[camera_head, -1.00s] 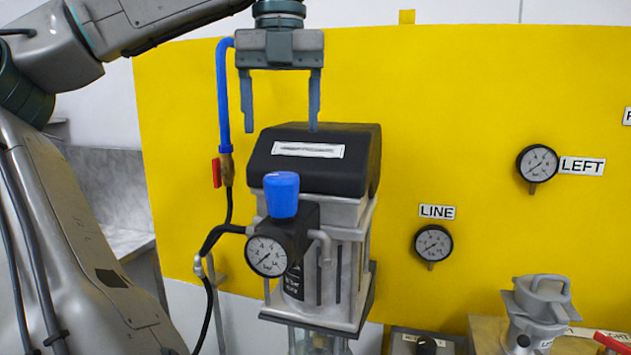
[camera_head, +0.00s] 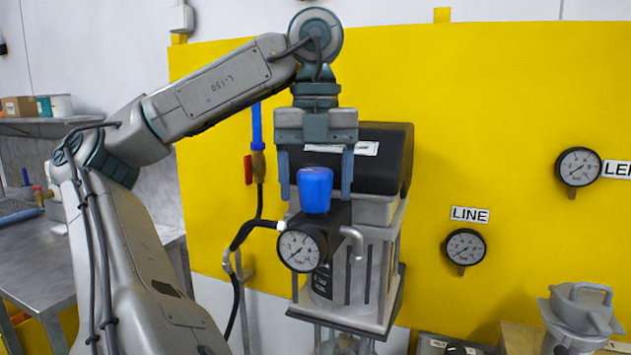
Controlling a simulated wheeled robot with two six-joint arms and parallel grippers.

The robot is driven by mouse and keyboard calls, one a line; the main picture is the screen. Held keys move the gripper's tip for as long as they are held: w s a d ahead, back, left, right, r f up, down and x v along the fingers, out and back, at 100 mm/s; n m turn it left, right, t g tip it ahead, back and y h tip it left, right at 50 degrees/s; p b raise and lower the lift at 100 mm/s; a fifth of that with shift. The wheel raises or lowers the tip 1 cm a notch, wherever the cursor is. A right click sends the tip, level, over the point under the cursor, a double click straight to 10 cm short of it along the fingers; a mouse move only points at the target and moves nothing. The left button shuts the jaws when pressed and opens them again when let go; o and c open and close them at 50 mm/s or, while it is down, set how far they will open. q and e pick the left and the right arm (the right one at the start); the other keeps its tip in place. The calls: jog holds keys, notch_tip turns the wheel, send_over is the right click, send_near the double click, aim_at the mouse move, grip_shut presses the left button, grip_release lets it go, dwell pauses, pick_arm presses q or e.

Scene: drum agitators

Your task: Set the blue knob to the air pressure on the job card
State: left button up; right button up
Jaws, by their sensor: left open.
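The blue knob (camera_head: 315,190) sits on top of a black regulator in front of the grey agitator unit. A round white-faced gauge (camera_head: 299,250) with a dark needle is on the regulator's front; its numbers are too small to read. My left gripper (camera_head: 316,194) points down over the knob. It is open, with one finger on each side of the knob and a small gap showing on both sides. Whether the fingers line up with the knob in depth is hard to tell. The job card cannot be made out. My right gripper is not in view.
A yellow panel (camera_head: 500,95) stands behind, with the LINE gauge (camera_head: 465,247) and another gauge (camera_head: 578,167) further right. A red-handled valve (camera_head: 249,168) on a blue pipe is left of the agitator. A metal workbench (camera_head: 40,255) is at the left.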

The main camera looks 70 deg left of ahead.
pick_arm(q)
jog(key=shift+c, duration=0.9)
jog(key=c, duration=0.7)
jog(key=shift+c, duration=0.5)
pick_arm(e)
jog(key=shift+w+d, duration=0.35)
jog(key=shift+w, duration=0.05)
